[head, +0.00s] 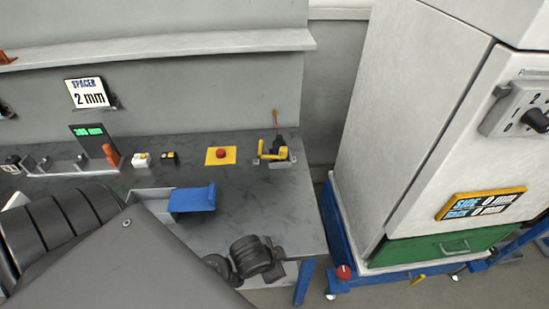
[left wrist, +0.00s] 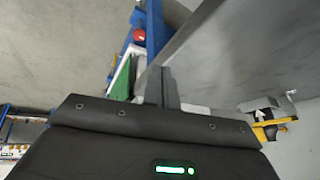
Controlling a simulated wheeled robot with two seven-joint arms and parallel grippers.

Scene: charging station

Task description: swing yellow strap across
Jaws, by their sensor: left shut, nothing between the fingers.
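My left gripper (left wrist: 162,85) shows in the left wrist view, its two grey fingers closed together with nothing between them. Beyond it lie the blue frame and green front of the wheeled cart. A yellow piece on a grey bracket (head: 273,153) sits at the right back of the workbench in the head view; it may be the yellow strap, but I cannot tell. A yellow part (left wrist: 268,128) also shows at the right of the left wrist view, apart from the fingers. In the head view my left arm fills the lower left. My right gripper is not seen.
A white cabinet (head: 400,130) stands right on a blue wheeled base (head: 345,250) with a green drawer (head: 440,247). A narrow gap separates bench and cabinet.

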